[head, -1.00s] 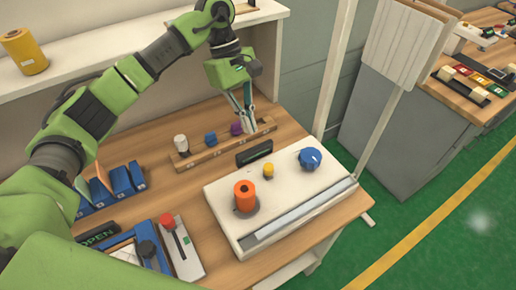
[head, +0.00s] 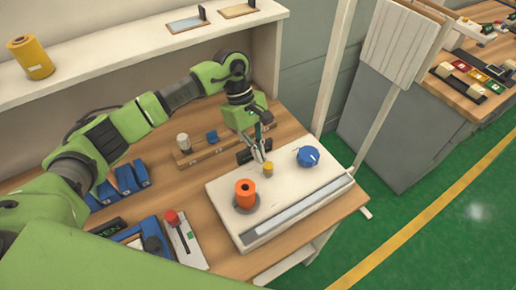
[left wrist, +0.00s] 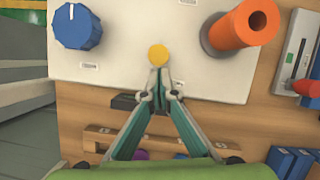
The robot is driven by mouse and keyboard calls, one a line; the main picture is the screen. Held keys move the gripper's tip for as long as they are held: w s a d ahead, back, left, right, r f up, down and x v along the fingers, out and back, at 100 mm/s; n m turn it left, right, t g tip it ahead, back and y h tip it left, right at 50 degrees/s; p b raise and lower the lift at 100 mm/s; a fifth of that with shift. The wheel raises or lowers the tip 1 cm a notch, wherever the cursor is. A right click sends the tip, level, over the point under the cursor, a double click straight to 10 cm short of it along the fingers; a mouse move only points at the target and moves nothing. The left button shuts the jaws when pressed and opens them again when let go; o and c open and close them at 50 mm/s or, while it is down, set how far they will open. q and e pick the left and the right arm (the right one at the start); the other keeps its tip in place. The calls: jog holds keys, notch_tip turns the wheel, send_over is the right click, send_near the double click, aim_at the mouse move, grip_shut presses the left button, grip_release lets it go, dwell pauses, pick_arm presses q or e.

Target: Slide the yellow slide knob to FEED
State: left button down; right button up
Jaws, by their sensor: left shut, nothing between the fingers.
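The small yellow slide knob (head: 268,168) stands on the white panel (head: 222,190), between the orange cylinder and the blue dial. It also shows in the left wrist view as a yellow disc (left wrist: 158,55), just beyond my fingertips. My left gripper (head: 262,157) is shut and empty, with its tips close to the knob's back side; I cannot tell whether they touch. In the left wrist view the tips (left wrist: 158,92) meet in a point. No FEED lettering is readable; small labels on the panel are too small to read. My right gripper is not in view.
An orange cylinder (head: 245,193) and a blue dial (head: 308,156) flank the knob. A wooden rack (head: 195,157) lies behind the panel at left. A red-knobbed lever unit (head: 180,235) and blue bins (head: 125,178) stand farther left.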

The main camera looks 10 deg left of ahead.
aim_at(268, 169)
pick_arm(q)
jog(key=shift+s+d, duration=0.1)
jog(key=shift+d, duration=0.05)
jog(key=s+d+b, duration=0.3)
jog(key=shift+d+f+b, duration=0.1)
jog(key=shift+b, duration=0.2)
jog(key=shift+s+d, duration=0.1)
jog(key=shift+s, duration=0.1)
